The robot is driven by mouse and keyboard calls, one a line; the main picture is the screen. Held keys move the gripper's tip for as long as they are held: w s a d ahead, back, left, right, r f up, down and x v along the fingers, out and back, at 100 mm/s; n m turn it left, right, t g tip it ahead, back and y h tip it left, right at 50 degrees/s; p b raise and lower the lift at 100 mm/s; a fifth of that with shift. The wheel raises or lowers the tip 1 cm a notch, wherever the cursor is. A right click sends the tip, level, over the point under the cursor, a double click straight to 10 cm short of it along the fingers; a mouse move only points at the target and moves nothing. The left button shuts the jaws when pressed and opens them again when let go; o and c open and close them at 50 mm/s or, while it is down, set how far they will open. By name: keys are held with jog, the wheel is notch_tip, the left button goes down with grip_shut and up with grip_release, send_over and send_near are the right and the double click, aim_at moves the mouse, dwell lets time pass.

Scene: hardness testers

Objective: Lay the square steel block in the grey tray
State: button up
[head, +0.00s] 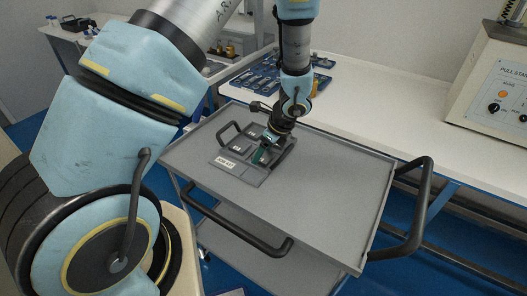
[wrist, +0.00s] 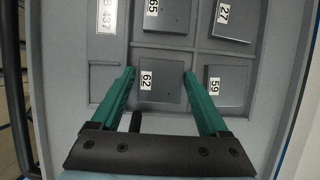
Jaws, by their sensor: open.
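A dark square steel block (wrist: 168,84) labelled 62 sits in a near compartment. My gripper (wrist: 160,74) is open over the tray, with one teal finger on each side of this block. In the head view my gripper (head: 262,155) hides part of the tray. Whether the fingers touch the block, and how high they are above the tray floor, I cannot tell.
In the wrist view, blocks labelled 65 (wrist: 167,14), 27 (wrist: 234,20) and 59 (wrist: 228,86) lie in neighbouring compartments. The cart top (head: 325,195) is clear to the right of the tray. A black cart handle (head: 418,215) stands at its right end. A white bench (head: 385,120) runs behind.

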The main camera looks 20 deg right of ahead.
jog(key=b+v, duration=0.2)
jog(key=v, duration=1)
jog(key=a+r+n+g+h, duration=0.1)
jog(key=a+r+n, duration=0.3)
jog(key=a+n, duration=0.9)
jog(key=a+r+n+g+h, duration=0.1)
jog(key=a+r+n, duration=0.3)
jog(key=a+n, duration=1)
jog(key=shift+s+a+h+p, duration=0.3)
jog(key=shift+s+a+h, duration=0.2)
jog(key=shift+a, duration=0.55)
jog(key=shift+w, duration=0.1)
